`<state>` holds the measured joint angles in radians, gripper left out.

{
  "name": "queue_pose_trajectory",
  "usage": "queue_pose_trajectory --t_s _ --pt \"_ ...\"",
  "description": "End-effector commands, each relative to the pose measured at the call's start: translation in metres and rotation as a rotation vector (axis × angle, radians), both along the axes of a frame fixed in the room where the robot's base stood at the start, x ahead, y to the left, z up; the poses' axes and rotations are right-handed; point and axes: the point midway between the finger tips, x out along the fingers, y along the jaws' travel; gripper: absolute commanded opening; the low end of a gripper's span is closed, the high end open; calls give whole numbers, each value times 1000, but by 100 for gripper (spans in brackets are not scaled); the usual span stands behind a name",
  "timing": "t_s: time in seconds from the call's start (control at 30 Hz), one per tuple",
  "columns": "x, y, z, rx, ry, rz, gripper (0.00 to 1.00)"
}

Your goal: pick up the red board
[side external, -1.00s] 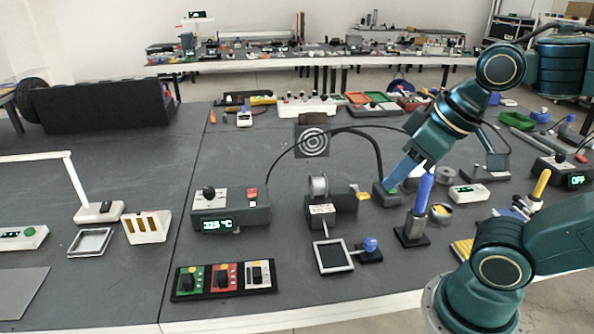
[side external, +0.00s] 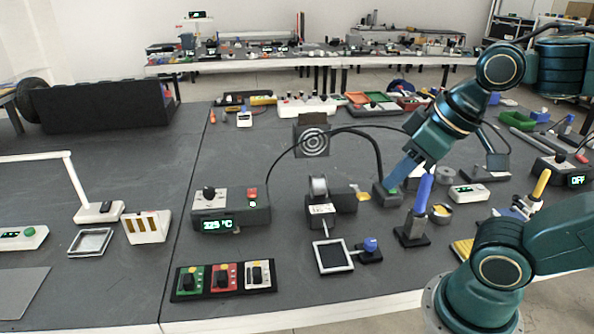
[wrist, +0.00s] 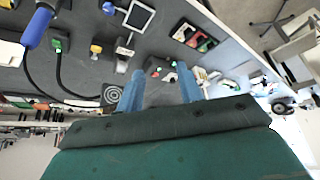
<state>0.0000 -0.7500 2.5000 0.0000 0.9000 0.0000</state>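The red board (side external: 224,277) sits in a black chassis (side external: 222,294) at the front of the table, between a green board (side external: 189,281) on its left and a white board (side external: 257,273) on its right. Each board has a dark or yellow part on its face. In the wrist view the red board (wrist: 194,38) is small, in the upper middle. My gripper (side external: 392,186) is well to the right of and behind the chassis, above the table. In the wrist view its two blue fingers (wrist: 160,88) are apart with nothing held between them.
A grey box with a lit display (side external: 218,224) stands behind the chassis. A square frame (side external: 332,256) and a blue-knobbed stand (side external: 370,246) are to its right. A blue-handled tool (side external: 423,192) stands upright near my gripper.

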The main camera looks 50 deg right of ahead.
Motion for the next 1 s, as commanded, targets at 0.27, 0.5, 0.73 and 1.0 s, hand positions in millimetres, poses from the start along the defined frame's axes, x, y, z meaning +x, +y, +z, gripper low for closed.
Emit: queue_pose_trajectory --t_s 0.27,0.5,0.73,1.0 --pt "0 0 0 0 0 0 55" --pt "0 0 0 0 0 1 55" --pt "12 3 2 -7 12 30 55" --pt "52 14 2 -31 48 136 55"
